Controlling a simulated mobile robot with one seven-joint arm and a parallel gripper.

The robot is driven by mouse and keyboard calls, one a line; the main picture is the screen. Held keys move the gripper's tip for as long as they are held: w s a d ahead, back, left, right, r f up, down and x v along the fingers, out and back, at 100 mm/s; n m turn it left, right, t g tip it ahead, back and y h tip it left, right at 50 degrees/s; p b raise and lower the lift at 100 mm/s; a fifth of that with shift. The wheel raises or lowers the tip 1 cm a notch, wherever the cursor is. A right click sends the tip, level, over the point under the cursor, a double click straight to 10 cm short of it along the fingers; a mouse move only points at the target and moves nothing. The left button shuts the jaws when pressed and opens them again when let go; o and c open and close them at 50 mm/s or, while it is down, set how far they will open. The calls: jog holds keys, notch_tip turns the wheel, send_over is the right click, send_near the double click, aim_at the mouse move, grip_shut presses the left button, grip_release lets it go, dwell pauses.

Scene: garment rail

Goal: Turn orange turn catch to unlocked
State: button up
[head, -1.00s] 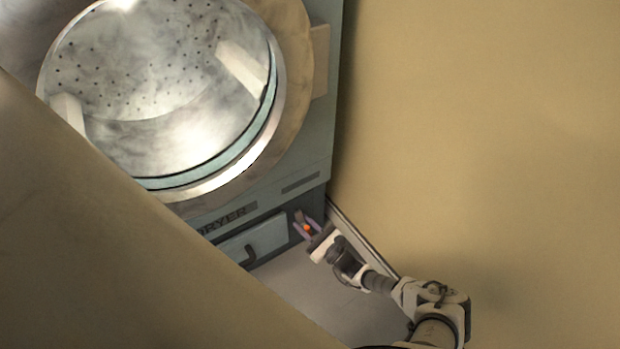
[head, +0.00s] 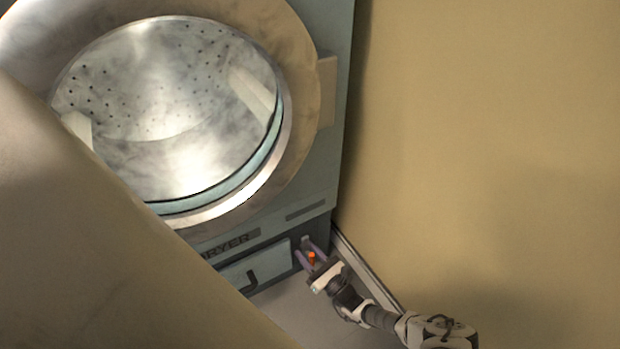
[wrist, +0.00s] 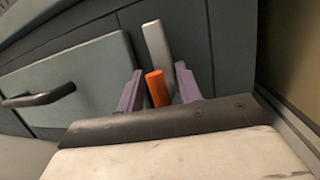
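The orange turn catch (head: 311,257) is low on the dryer front, right of the small panel door. In the wrist view the orange piece (wrist: 157,88) is a short upright stub. A pale grey bar (wrist: 157,45) stands just beyond it, slightly tilted; I cannot tell whether they are one part. My gripper (head: 309,253) is open, its purple fingers on either side of the orange piece. In the wrist view my gripper (wrist: 159,80) shows gaps between both fingers and the orange piece. I see no clear contact.
The dryer (head: 325,170) has a large round door (head: 300,60) above. A panel door (wrist: 75,80) with a dark handle (wrist: 40,95) is left of the catch. A tan wall (head: 480,150) stands close on the right. A tan surface (head: 90,230) blocks the head view's lower left.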

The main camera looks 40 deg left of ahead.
jog(key=shift+o, duration=0.9)
jog(key=shift+s+f, duration=0.1)
jog(key=shift+s, duration=0.15)
jog(key=shift+w, duration=0.1)
jog(key=shift+w, duration=0.2)
jog(key=shift+d, duration=0.2)
jog(key=p+v, duration=0.2)
jog(key=v, duration=1.1)
jog(key=shift+d, duration=0.2)
jog(key=shift+s, duration=0.15)
